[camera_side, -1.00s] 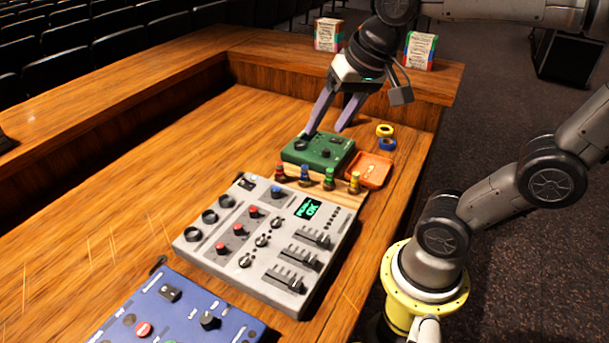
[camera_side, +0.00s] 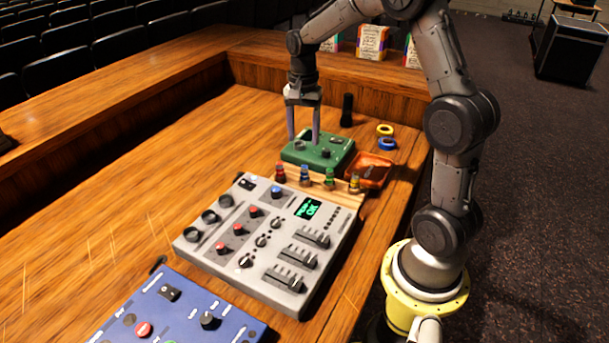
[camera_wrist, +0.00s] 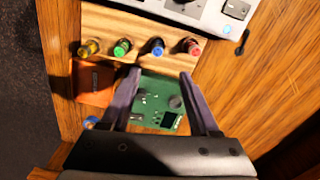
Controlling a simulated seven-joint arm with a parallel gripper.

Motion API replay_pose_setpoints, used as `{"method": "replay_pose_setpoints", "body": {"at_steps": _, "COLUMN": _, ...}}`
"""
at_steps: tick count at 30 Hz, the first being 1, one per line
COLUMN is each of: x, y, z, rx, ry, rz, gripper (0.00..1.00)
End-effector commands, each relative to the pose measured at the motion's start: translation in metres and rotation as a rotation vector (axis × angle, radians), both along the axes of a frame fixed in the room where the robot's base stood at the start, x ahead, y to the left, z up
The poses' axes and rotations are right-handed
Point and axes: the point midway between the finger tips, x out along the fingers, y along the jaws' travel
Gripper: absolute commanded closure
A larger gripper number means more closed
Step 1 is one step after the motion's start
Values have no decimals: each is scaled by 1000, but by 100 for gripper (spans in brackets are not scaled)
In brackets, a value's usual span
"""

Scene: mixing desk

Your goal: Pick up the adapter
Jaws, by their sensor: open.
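I cannot tell for certain which thing is the adapter; small coloured plug-like pieces stand in a row on a wooden strip (camera_wrist: 140,22). They are red (camera_side: 280,172), blue (camera_side: 305,175), green (camera_side: 329,178) and yellow (camera_side: 354,183). The wrist view also shows the yellow (camera_wrist: 90,47), green (camera_wrist: 122,47), blue (camera_wrist: 157,46) and red (camera_wrist: 193,46) ones. My gripper (camera_side: 303,139) is open, pointing down over the green box (camera_side: 318,153), behind the row. Nothing is between its fingers (camera_wrist: 160,75); whether the tips touch the box is unclear.
An orange tray (camera_side: 369,170) sits right of the green box, with blue (camera_side: 387,144) and yellow (camera_side: 385,129) rings behind it. A black upright cylinder (camera_side: 347,110) stands behind the box. A grey mixer (camera_side: 270,240) and blue panel (camera_side: 175,310) lie in front. The left desk is clear.

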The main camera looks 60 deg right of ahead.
Motion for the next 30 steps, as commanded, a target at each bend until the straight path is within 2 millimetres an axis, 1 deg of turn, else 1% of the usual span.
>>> {"method": "replay_pose_setpoints", "body": {"at_steps": 1, "x": -1, "y": 1, "z": -12, "rx": 2, "ry": 5, "rz": 1, "gripper": 38}}
{"method": "replay_pose_setpoints", "body": {"at_steps": 6, "x": -1, "y": 1, "z": -39, "rx": 1, "ry": 2, "rz": 2, "gripper": 38}}
{"method": "replay_pose_setpoints", "body": {"at_steps": 9, "x": 0, "y": 1, "z": -48, "rx": 0, "ry": 0, "rz": 2, "gripper": 38}}
{"method": "replay_pose_setpoints", "body": {"at_steps": 14, "x": -2, "y": 2, "z": -57, "rx": 1, "ry": 1, "rz": 2, "gripper": 38}}
{"method": "replay_pose_setpoints", "body": {"at_steps": 20, "x": -8, "y": 8, "z": -84, "rx": 1, "ry": 3, "rz": 2, "gripper": 38}}
{"method": "replay_pose_setpoints", "body": {"at_steps": 24, "x": -7, "y": 7, "z": -99, "rx": 0, "ry": 0, "rz": 2, "gripper": 38}}
{"method": "replay_pose_setpoints", "body": {"at_steps": 30, "x": -7, "y": 7, "z": -104, "rx": -1, "ry": -1, "rz": 2, "gripper": 38}}
